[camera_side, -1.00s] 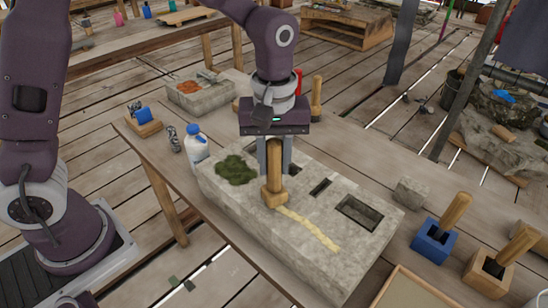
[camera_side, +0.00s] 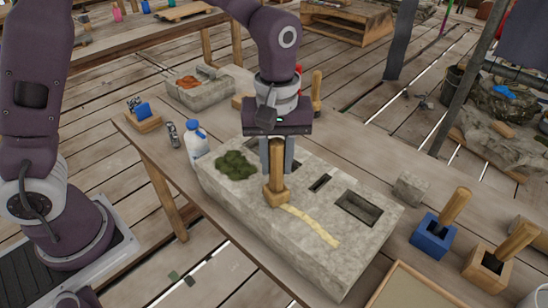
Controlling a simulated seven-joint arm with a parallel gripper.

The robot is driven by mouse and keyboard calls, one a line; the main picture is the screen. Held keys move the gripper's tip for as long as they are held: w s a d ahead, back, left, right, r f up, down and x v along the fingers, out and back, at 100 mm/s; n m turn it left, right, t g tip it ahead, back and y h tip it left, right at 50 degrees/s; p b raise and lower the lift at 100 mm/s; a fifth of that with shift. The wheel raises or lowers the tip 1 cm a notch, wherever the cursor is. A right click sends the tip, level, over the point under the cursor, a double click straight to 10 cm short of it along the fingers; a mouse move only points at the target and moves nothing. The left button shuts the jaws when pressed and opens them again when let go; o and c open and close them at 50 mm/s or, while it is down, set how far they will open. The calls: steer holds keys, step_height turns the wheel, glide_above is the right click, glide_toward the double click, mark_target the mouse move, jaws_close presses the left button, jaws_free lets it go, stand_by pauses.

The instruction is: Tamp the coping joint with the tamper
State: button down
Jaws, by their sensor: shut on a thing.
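My gripper (camera_side: 277,158) is shut on the wooden handle of the tamper (camera_side: 276,188). The tamper is upright, with its square wooden head down at the near end of the pale yellow coping joint (camera_side: 312,226). The joint runs as a thin strip across the top of the grey stone block (camera_side: 240,205), from the tamper's head toward the lower right. The head seems to touch the block, but I cannot tell whether it presses on the joint. The part of the joint under the head is hidden.
On the block are a green moss patch (camera_side: 237,165), a narrow slot (camera_side: 320,183) and a rectangular pocket (camera_side: 359,208). A white bottle with a blue cap (camera_side: 197,142) stands at its left. A blue holder (camera_side: 433,239) and a wooden holder (camera_side: 487,270) with handled tools stand at right.

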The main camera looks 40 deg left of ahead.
steer(key=shift+s+d+f, duration=0.1)
steer(key=shift+d+f, duration=0.1)
steer(key=shift+d, duration=1.05)
steer(key=shift+d+r, duration=0.15)
steer(key=shift+d, duration=1.3)
steer(key=shift+d, duration=1.5)
steer(key=shift+d, duration=0.1)
steer(key=shift+d, duration=2.85)
steer(key=shift+r, duration=0.1)
